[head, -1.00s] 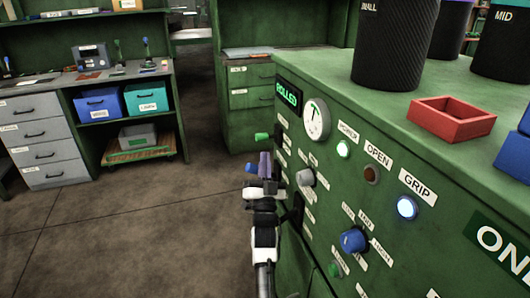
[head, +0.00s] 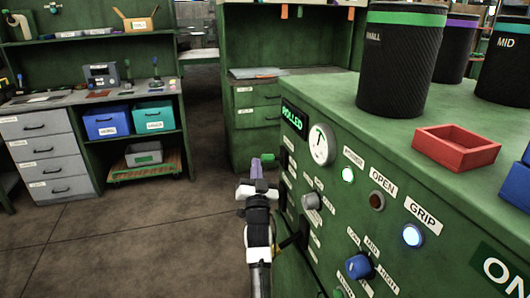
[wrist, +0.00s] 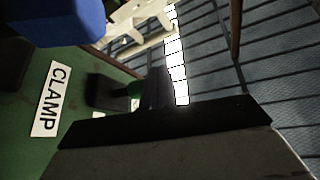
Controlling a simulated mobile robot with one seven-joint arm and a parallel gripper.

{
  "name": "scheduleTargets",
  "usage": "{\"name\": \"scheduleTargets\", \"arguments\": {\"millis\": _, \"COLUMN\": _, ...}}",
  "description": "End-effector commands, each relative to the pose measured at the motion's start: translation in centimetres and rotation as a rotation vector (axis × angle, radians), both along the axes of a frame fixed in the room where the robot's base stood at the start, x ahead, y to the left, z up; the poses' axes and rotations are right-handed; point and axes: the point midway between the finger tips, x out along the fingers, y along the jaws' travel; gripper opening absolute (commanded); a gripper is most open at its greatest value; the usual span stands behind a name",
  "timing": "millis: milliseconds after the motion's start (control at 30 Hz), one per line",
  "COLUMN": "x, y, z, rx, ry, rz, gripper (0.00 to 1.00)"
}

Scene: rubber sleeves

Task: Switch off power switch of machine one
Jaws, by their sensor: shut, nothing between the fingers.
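Machine one is the green cabinet (head: 410,115) filling the right of the head view, with a sign reading "ON", cut off by the frame. Its front carries a green lit lamp (head: 347,174), a grey knob (head: 311,200) and a blue knob (head: 359,267). I cannot tell which control is the power switch; most labels are too small. My gripper (head: 257,186) is shut and empty beside the far left end of the panel, near a green-tipped control (head: 267,157).
A blue part (wrist: 60,20) fills the wrist view's upper left. A red tray (head: 455,160) and black sleeves (head: 401,70) stand on the cabinet top. A workbench with bins (head: 106,125) is at the back left. The floor left of my arm is clear.

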Motion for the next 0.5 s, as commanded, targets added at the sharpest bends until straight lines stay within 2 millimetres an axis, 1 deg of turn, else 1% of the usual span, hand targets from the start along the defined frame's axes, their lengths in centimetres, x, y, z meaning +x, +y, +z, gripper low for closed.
{"name": "scheduleTargets", "arguments": {"millis": 33, "x": 0.8, "y": 0.5, "z": 0.9, "rx": -0.006, "ry": 0.031, "rz": -0.004, "gripper": 0.00}}
{"name": "scheduleTargets", "arguments": {"millis": 200, "x": 3.0, "y": 1.4, "z": 2.5, "rx": -0.017, "ry": 0.162, "rz": -0.041, "gripper": 0.00}}
{"name": "scheduleTargets", "arguments": {"millis": 400, "x": 4.8, "y": 1.7, "z": 4.6, "rx": 0.001, "ry": 0.320, "rz": -0.118, "gripper": 0.00}}
{"name": "scheduleTargets", "arguments": {"millis": 500, "x": 5.3, "y": 1.6, "z": 5.7, "rx": 0.027, "ry": 0.398, "rz": -0.169, "gripper": 0.00}}
